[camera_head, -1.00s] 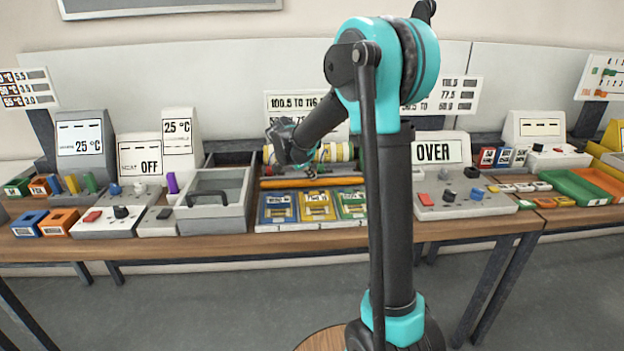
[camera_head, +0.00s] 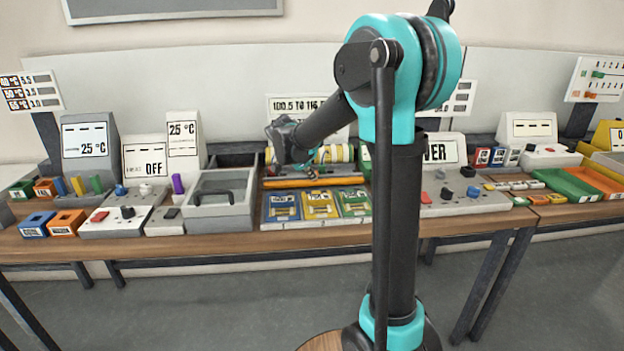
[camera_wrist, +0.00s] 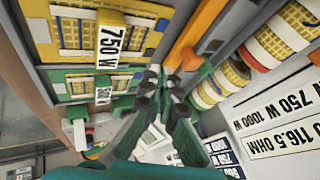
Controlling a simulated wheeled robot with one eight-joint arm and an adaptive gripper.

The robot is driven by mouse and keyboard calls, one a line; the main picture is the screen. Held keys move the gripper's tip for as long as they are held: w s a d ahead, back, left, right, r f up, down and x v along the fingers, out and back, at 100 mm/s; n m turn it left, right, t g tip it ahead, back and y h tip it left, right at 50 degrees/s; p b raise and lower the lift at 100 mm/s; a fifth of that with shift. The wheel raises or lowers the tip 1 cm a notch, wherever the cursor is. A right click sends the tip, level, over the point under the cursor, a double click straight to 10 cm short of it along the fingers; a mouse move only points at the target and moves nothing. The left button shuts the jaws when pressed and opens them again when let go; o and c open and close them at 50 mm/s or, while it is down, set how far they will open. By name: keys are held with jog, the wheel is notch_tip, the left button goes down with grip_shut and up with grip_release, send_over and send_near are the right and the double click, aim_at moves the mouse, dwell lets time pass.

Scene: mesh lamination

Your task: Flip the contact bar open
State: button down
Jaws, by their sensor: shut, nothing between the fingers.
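A long orange bar (camera_head: 284,185), which looks like the contact bar, lies across the front of the central station, just behind the mesh cards. It also shows in the wrist view (camera_wrist: 203,33), running up from the fingertips. It looks lowered, but I cannot tell its exact angle. My gripper (camera_head: 309,170) is over the station, in front of the rolls and close behind the bar. In the wrist view my gripper (camera_wrist: 163,80) is shut and empty, with its tips next to the bar's near end. I cannot tell whether they touch it.
Yellow-and-white rolls (camera_head: 336,154) stand behind the bar. Blue, yellow and green mesh cards (camera_head: 319,205) lie in front. A label board (camera_head: 292,106) stands behind.

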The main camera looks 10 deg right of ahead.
jog(key=v, duration=0.6)
jog(key=shift+s+a+r, duration=0.2)
jog(key=shift+s+r, duration=0.05)
jog(key=s+d+f+n+y, duration=0.1)
jog(key=s+d+f+n, duration=0.1)
jog(key=s, duration=0.3)
jog(key=s+d+f+n, duration=0.2)
jog(key=s+f+n, duration=0.1)
jog(key=s+f, duration=0.1)
jog(key=s+d+f+n+g+y, duration=0.1)
jog(key=s+d+f+n, duration=0.1)
jog(key=s, duration=0.3)
jog(key=shift+s+f+n+y, duration=0.3)
jog(key=shift+s+f+n, duration=0.05)
jog(key=shift+f+n, duration=0.45)
jog(key=s+f+n+y, duration=0.2)
jog(key=s+f+n, duration=0.6)
jog(key=s, duration=0.6)
jog(key=shift+s+f+n, duration=0.4)
jog(key=shift+f, duration=0.2)
